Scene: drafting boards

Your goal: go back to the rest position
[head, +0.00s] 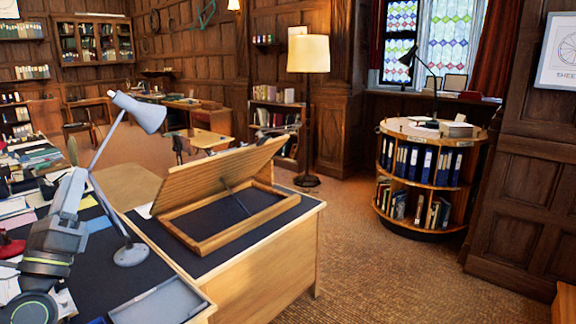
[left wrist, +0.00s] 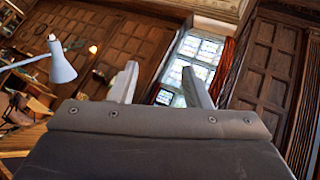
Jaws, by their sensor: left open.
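My left gripper (head: 74,188) is raised over the left part of the dark-topped desk (head: 92,237), close to the grey desk lamp (head: 130,254). In the left wrist view its two fingers (left wrist: 161,88) stand well apart with nothing between them. It is open and empty, and that view faces the panelled wall and the window. My right gripper is in neither view.
A wooden drafting board (head: 222,176) stands tilted open on the desk. A grey tray (head: 158,302) lies at the near edge. Papers and books crowd the far left. A round bookcase (head: 432,133) stands at right, with open carpet (head: 385,255) before it.

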